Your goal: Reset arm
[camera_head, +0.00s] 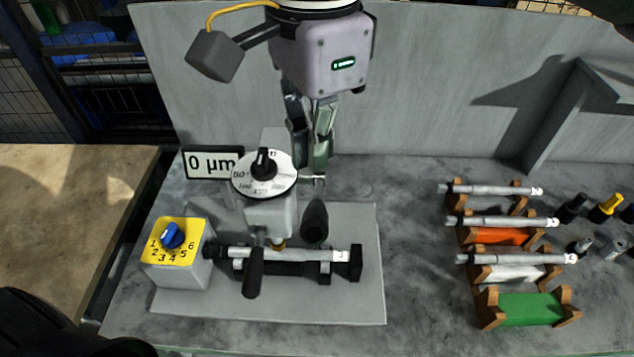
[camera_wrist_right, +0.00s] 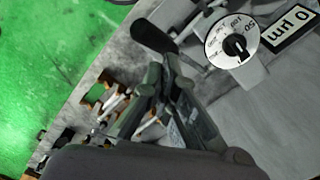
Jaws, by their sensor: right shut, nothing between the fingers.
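My right gripper (camera_head: 313,158) hangs down from the top of the head view, behind and just right of the grinder's round dial (camera_head: 264,173). Its fingers are shut and empty, and they are apart from the shaft in the grinder. The fingers also show in the right wrist view (camera_wrist_right: 162,75), with the dial (camera_wrist_right: 231,43) to their right. The cylindrical grinder (camera_head: 270,218) stands on a grey base plate (camera_head: 345,305). A metal shaft (camera_head: 325,255) lies horizontally in it. My left gripper is not in view.
A yellow-topped selector box (camera_head: 163,245) with a blue knob stands left of the grinder. A "0 µm" sign (camera_head: 207,163) is behind it. At right, shafts lie on orange (camera_head: 497,237) and white holders; the green holder (camera_head: 527,308) is empty. A grey wall stands behind.

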